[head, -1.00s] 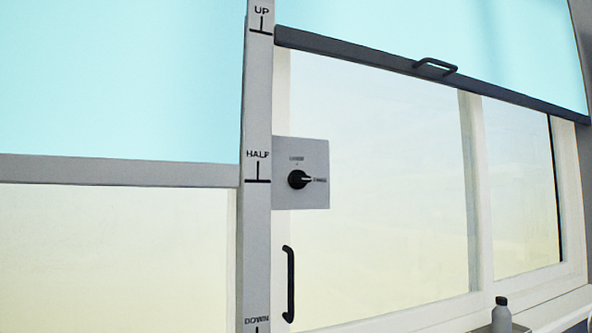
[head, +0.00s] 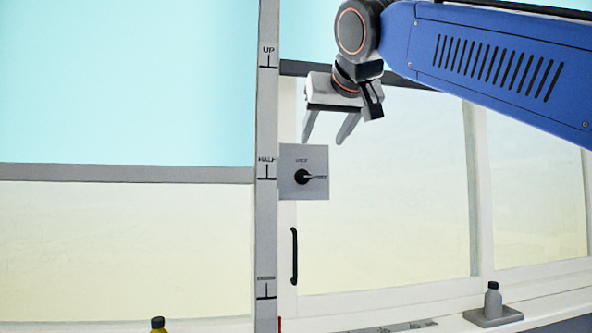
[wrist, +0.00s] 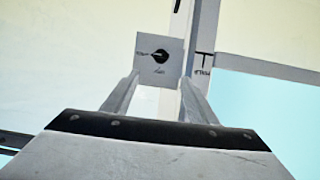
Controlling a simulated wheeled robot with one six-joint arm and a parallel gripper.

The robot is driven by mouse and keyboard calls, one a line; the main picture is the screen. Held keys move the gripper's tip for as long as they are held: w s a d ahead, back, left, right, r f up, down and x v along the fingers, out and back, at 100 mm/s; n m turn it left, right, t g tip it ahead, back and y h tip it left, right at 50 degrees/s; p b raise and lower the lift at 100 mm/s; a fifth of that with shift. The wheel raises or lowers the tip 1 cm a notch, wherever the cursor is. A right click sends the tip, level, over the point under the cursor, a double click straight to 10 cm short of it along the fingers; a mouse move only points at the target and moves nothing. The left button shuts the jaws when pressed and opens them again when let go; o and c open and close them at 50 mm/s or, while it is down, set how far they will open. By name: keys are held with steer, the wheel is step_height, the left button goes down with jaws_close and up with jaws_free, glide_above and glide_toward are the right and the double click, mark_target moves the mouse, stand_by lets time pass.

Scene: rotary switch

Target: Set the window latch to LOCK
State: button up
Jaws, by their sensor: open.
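The window latch is a black rotary knob (head: 303,177) on a square grey plate (head: 318,187), fixed to the window frame beside the HALF mark. Its light pointer points right, toward a small label too blurred to read. The LOCK label is above the knob. My gripper (head: 326,141) is open and empty, above and slightly right of the plate, with its fingers pointing down. In the wrist view the plate (wrist: 170,70) and knob (wrist: 159,56) show upside down, beyond and between the open fingertips (wrist: 160,83). The fingers appear apart from the knob.
A grey post (head: 267,220) with UP and HALF marks stands left of the plate. A black window handle (head: 294,256) is below it. A grey bottle (head: 493,300) stands on a small block at lower right. A yellow bottle (head: 158,326) shows at the bottom.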

mark_target(304, 174)
steer(key=x, duration=1.7)
steer(key=shift+w+a+r, duration=0.15)
steer(key=shift+a+r, duration=0.05)
steer(key=shift+a, duration=0.05)
steer(key=c, duration=1.1)
steer(key=shift+o, duration=0.2)
